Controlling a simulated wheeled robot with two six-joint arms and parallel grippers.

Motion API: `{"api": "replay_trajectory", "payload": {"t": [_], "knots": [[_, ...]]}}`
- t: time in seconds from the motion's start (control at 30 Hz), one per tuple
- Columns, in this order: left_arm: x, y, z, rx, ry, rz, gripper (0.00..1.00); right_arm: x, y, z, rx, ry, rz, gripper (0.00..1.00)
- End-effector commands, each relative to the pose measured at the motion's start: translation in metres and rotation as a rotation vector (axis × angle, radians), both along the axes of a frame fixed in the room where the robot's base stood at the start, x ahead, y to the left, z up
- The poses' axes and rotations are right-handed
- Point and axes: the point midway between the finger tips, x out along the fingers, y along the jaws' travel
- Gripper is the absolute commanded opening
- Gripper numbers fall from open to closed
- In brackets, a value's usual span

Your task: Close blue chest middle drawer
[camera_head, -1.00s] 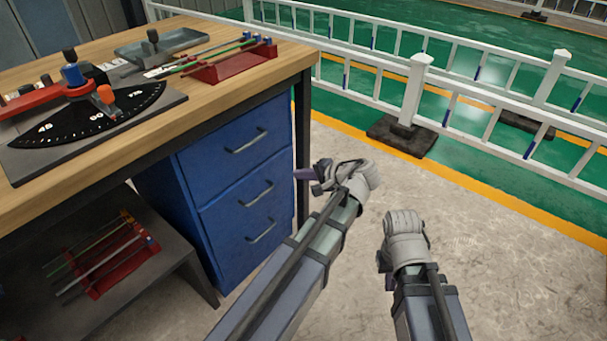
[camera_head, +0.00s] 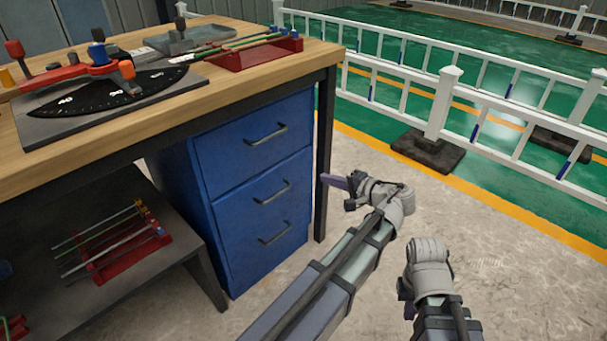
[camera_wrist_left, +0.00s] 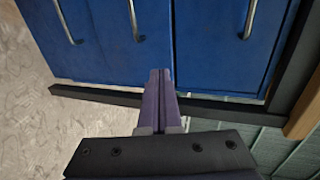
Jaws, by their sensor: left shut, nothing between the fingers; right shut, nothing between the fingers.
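The blue chest (camera_head: 190,200) stands under the workbench with three stacked drawers. Its middle drawer (camera_head: 240,206) has a dark bar handle (camera_head: 272,192), and its front looks about level with the drawers above and below. In the left wrist view the middle drawer (camera_wrist_left: 120,55) lies sideways between the other two fronts. My left gripper (camera_head: 335,182) is shut and empty, to the right of the chest in the head view; its purple fingers (camera_wrist_left: 160,85) point toward the drawer fronts. I cannot tell whether they touch. My right gripper (camera_head: 408,308) is shut, low, farther right, mostly hidden by its wrist.
The wooden bench top (camera_head: 130,130) holds a bending dial (camera_head: 110,90) and a red rod rack (camera_head: 255,55). A dark bench leg (camera_head: 325,150) stands beside the chest. Another red rack (camera_head: 130,258) sits on the lower shelf. Concrete floor is clear on the right, before a white fence (camera_head: 440,105).

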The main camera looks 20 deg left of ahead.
Motion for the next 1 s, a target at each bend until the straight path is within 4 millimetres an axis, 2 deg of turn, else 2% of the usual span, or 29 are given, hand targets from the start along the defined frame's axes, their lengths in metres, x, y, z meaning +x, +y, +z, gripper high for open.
{"api": "replay_trajectory", "payload": {"t": [0.17, 0.53, 0.7, 1.0], "knots": [[0.007, 0.020, -0.009, -0.001, 0.001, 0.003, 0.00, 0.000, 0.000, -0.009, 0.000, 0.000, -0.001, 0.00], [0.031, 0.087, -0.032, -0.001, 0.000, 0.003, 0.00, 0.000, 0.000, -0.031, 0.001, -0.002, -0.001, 0.00], [0.039, 0.110, -0.029, -0.001, 0.000, 0.003, 0.00, 0.000, 0.000, -0.029, 0.001, -0.002, -0.001, 0.00], [0.045, 0.126, -0.029, -0.001, 0.002, 0.001, 0.00, 0.000, 0.000, -0.029, 0.001, -0.002, -0.001, 0.00]]}}
